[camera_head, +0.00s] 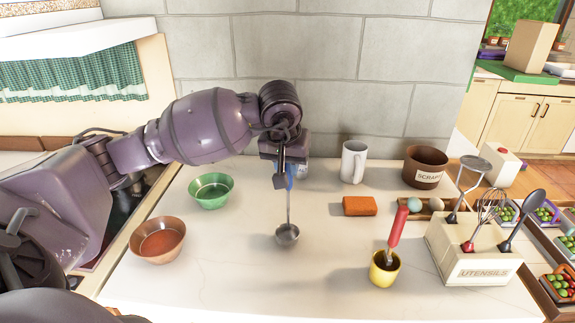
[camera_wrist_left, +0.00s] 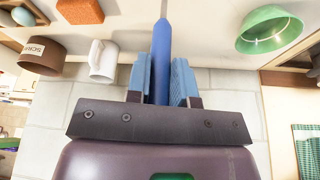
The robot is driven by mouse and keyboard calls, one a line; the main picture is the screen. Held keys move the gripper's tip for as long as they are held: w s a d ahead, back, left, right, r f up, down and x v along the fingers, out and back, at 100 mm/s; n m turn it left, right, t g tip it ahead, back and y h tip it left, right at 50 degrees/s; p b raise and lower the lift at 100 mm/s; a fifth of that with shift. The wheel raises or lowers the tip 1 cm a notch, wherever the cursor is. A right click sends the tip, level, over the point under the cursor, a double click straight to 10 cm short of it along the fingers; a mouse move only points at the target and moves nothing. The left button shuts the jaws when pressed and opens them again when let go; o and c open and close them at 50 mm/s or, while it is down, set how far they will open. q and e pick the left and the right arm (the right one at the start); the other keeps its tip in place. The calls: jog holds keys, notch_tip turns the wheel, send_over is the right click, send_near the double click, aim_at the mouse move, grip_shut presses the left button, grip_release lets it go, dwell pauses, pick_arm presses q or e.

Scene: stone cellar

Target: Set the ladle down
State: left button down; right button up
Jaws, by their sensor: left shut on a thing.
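The ladle has a metal bowl (camera_head: 287,235) and a blue handle, which shows in the left wrist view (camera_wrist_left: 161,50). My left gripper (camera_head: 286,176) is shut on the handle, with a blue-padded finger on each side of it in the left wrist view (camera_wrist_left: 160,85). The ladle hangs nearly upright, bowl down, over the middle of the pale counter (camera_head: 225,275). I cannot tell whether the bowl touches the counter. My right gripper is not in view.
A green bowl (camera_head: 211,190) and a brown bowl (camera_head: 157,240) stand left. A white mug (camera_head: 353,162), orange block (camera_head: 359,206) and scraps pot (camera_head: 425,167) are behind right. A yellow cup (camera_head: 384,269) and utensils holder (camera_head: 484,269) stand right. The front middle counter is clear.

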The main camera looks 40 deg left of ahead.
pick_arm(q)
jog(key=shift+f, duration=0.35)
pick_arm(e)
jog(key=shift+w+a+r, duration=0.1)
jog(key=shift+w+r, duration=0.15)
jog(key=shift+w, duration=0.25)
pick_arm(q)
jog(key=c, duration=1)
grip_release()
jog(key=shift+r, duration=0.55)
jog(key=v, duration=1.1)
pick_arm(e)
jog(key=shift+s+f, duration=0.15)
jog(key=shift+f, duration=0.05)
pick_arm(q)
jog(key=shift+s+r, duration=0.1)
jog(key=shift+r, duration=0.05)
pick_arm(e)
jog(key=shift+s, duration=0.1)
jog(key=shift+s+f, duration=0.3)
